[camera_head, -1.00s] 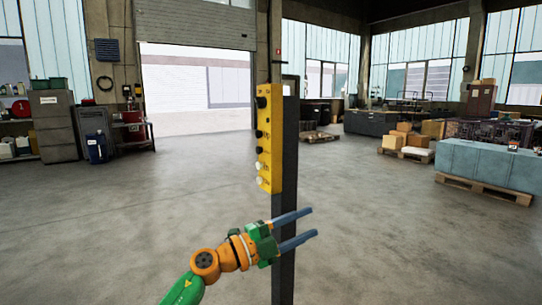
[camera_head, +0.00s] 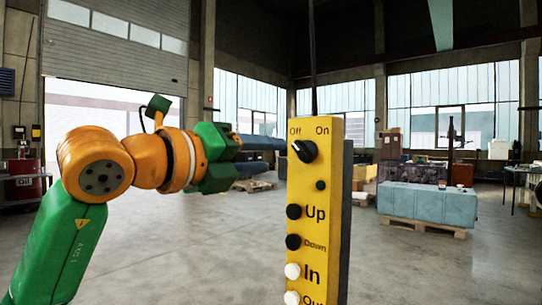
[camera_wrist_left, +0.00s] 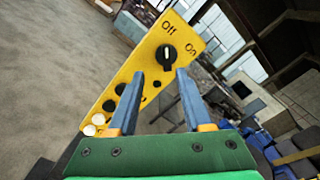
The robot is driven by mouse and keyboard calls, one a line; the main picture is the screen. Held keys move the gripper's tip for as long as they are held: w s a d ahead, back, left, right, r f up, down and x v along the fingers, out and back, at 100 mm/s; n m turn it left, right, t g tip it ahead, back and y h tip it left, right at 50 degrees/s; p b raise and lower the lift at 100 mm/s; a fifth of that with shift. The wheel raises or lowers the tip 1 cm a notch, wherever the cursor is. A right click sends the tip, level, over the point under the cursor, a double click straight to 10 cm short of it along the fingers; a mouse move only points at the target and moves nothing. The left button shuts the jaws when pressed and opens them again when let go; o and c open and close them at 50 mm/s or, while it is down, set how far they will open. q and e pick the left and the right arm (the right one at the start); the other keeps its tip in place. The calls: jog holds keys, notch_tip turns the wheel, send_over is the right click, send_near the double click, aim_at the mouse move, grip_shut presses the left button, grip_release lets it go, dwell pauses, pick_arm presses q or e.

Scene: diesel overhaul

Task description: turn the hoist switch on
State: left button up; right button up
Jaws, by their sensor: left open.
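The hoist switch (camera_head: 305,150) is a black rotary knob at the top of a yellow control box (camera_head: 325,200), between the labels Off and On. Its white mark points up-left, toward Off. My left gripper (camera_head: 279,143) is at the knob's height, just left of the box in the head view. In the left wrist view its two blue-grey fingers (camera_wrist_left: 160,74) are open and empty, pointing at the knob (camera_wrist_left: 167,56), which shows between and beyond the tips. I cannot tell whether they touch it. My right gripper is not in view.
Below the switch are a small black button and the Up, Down, In and Out buttons (camera_head: 293,241). A dark post (camera_head: 346,220) stands behind the box.

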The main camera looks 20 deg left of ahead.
aim_at(300, 151)
pick_arm(q)
jog(key=p+x, duration=0.1)
jog(key=x, duration=0.1)
jog(key=p+x, duration=0.1)
jog(key=x, duration=0.1)
jog(key=d+r+p+x, duration=0.1)
jog(key=p+x, duration=0.1)
jog(key=x, duration=0.1)
jog(key=shift+s, duration=0.25)
jog(key=shift+w+f, duration=0.15)
jog(key=shift+a, duration=0.1)
jog(key=shift+c, duration=0.4)
grip_shut()
